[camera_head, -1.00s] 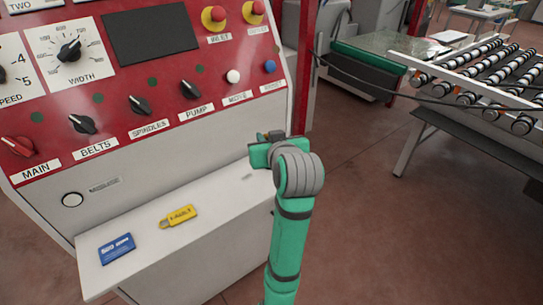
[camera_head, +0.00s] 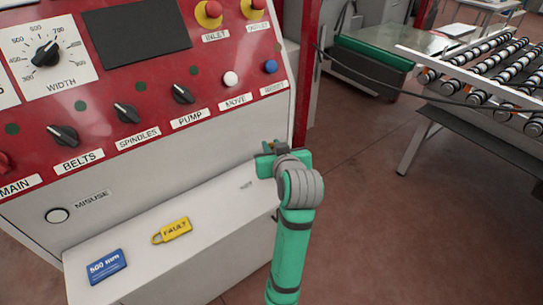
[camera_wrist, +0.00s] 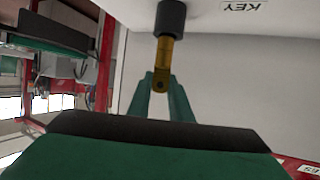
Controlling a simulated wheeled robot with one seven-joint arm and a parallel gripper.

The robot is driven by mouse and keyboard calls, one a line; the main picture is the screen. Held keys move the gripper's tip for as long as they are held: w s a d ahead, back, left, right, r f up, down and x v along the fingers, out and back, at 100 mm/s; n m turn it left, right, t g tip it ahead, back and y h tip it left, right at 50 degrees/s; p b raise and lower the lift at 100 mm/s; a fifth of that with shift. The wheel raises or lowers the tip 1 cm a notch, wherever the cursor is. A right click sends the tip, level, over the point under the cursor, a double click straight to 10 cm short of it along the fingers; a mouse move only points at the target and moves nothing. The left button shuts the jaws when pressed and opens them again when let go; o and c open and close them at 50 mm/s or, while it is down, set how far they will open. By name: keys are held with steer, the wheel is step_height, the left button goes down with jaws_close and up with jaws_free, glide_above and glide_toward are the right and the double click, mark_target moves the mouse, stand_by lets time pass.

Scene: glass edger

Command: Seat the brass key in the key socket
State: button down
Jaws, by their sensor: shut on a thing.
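The brass key (camera_wrist: 163,62) shows in the wrist view between my gripper's two green fingertips (camera_wrist: 164,98). Its holed end is at the fingers, and its other end meets a dark round collar (camera_wrist: 171,18), which looks like the key socket, by the KEY label (camera_wrist: 245,14). The key lines up with the collar, or nearly so. How far it goes in is hidden. In the head view my gripper (camera_head: 269,160) is over the right end of the ledge, shut on the key; my wrist hides most of the key and the socket.
A yellow FAULT tag (camera_head: 174,231) and a blue 500 mm card (camera_head: 107,266) lie on the white ledge (camera_head: 215,222), left of my gripper. The red control panel (camera_head: 155,90) with knobs rises behind. A roller conveyor (camera_head: 490,70) stands at right; open floor lies between.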

steer(key=shift+w+a+f, duration=0.1)
steer(key=shift+f, duration=0.8)
steer(key=shift+w+a+f, duration=0.1)
steer(key=shift+f, duration=0.75)
steer(key=shift+f, duration=0.15)
steer(key=c, duration=1.6)
jaws_free()
steer(key=shift+s+d+r, duration=0.1)
steer(key=shift+s+r, duration=0.1)
steer(key=shift+r, duration=0.05)
steer(key=v, duration=1.1)
steer(key=shift+s+d+r, duration=0.1)
steer(key=shift+s, duration=0.2)
